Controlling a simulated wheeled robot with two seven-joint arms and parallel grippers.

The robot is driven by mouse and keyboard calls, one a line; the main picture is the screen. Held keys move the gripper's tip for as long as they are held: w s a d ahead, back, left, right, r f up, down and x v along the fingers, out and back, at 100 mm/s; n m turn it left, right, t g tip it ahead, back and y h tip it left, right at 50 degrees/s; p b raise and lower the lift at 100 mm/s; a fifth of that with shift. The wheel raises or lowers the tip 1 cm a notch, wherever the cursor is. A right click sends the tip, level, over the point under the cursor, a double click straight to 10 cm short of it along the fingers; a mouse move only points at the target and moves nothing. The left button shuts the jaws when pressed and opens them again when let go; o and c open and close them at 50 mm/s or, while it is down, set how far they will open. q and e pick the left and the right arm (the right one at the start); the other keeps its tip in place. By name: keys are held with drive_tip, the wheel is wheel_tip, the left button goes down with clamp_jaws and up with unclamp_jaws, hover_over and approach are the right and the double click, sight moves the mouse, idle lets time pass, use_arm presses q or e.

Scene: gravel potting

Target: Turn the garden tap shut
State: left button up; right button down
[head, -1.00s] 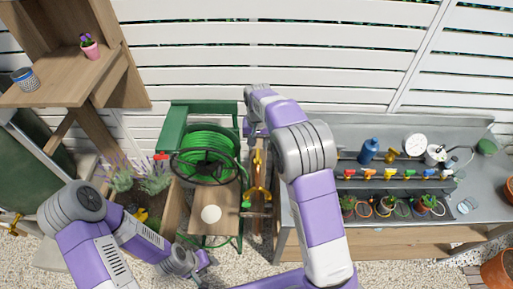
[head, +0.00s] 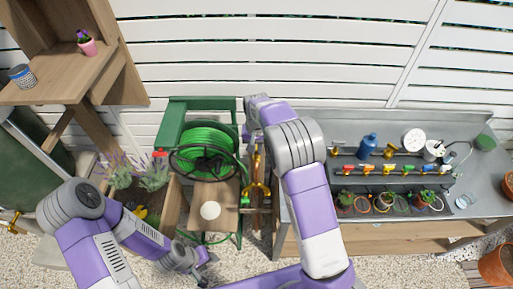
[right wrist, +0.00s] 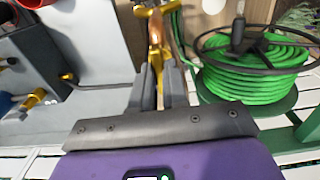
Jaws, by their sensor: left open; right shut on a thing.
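The brass garden tap (head: 258,187) is on a narrow wooden post beside the hose reel. In the right wrist view, its brass part (right wrist: 156,50) runs down between the fingers of my right gripper (right wrist: 160,88). My right gripper is shut on this brass part, likely the handle; the fingers hide its end. In the head view the right arm reaches over to the post from the right, and its fingertips are hard to make out. My left gripper (head: 207,266) is open and empty, low over the gravel in front of the hose reel stand.
A green hose reel (head: 207,145) with a dark crank wheel stands just left of the post. A grey potting bench (head: 470,185) with pots and coloured valves is on the right. A wooden planter (head: 172,210) with lavender is at left.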

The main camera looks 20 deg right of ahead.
idle(0.3)
drive_tip(key=m+p, duration=0.1)
drive_tip(key=m, duration=0.3)
drive_tip(key=shift+r, duration=0.15)
drive_tip(key=m+p, duration=0.2)
drive_tip(key=m, duration=0.3)
drive_tip(key=shift+w, duration=0.1)
drive_tip(key=m+p, duration=0.1)
drive_tip(key=m, duration=0.3)
drive_tip(key=shift+m, duration=0.4)
drive_tip(key=shift+m+p, duration=0.75)
drive_tip(key=shift+m, duration=1.25)
drive_tip(key=c, duration=1.1)
unclamp_jaws()
drive_tip(key=shift+c, duration=0.2)
